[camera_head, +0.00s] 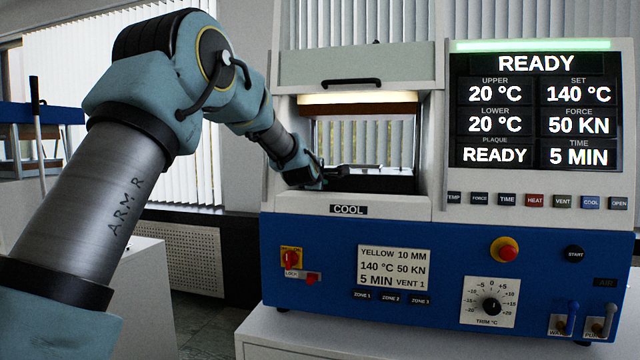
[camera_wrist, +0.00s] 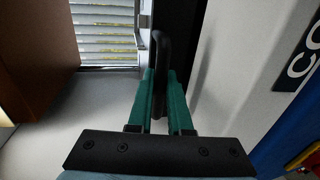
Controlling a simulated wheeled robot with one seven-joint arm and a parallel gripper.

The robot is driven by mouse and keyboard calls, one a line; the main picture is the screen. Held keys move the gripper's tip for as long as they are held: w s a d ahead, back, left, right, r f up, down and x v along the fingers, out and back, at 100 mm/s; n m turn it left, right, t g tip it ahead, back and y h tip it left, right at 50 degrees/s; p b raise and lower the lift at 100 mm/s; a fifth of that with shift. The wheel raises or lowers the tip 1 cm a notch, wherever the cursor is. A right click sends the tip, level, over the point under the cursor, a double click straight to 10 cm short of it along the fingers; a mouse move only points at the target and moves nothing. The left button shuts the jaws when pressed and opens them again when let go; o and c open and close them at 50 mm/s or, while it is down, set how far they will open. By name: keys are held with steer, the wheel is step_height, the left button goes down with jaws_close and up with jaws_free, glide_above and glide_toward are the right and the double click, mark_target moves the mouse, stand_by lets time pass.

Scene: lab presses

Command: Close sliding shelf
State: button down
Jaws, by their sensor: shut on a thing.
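The sliding shelf (camera_head: 390,184), with a dark front and a bright plate on top, lies low in the lit opening of the blue and white press (camera_head: 340,240). My gripper (camera_head: 335,174) reaches into the left part of this opening, at the shelf's front. In the wrist view, my gripper's two teal fingers (camera_wrist: 163,90) are closed around a black bar handle (camera_wrist: 161,50). The handle stands beside the shelf's dark front (camera_wrist: 188,40). The head view is too small to show the grip clearly. How far the shelf sticks out is hard to tell.
A raised guard with a black handle (camera_head: 351,82) is above the opening. A brown upper block (camera_head: 360,109) hangs over the shelf; it also shows close at left in the wrist view (camera_wrist: 38,60). The white right-hand panel carries a display (camera_head: 535,110) reading READY.

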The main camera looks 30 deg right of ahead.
steer(key=shift+w+r, duration=0.1)
steer(key=c, duration=0.9)
jaws_free()
steer(key=shift+d, duration=0.1)
steer(key=shift+o, duration=0.3)
steer(key=shift+r, duration=0.15)
steer(key=shift+s+a+b, duration=0.3)
steer(key=shift+a, duration=0.05)
steer(key=b+v, duration=0.3)
steer(key=v, duration=0.6)
steer(key=shift+s+a, duration=0.3)
steer(key=shift+s, duration=0.05)
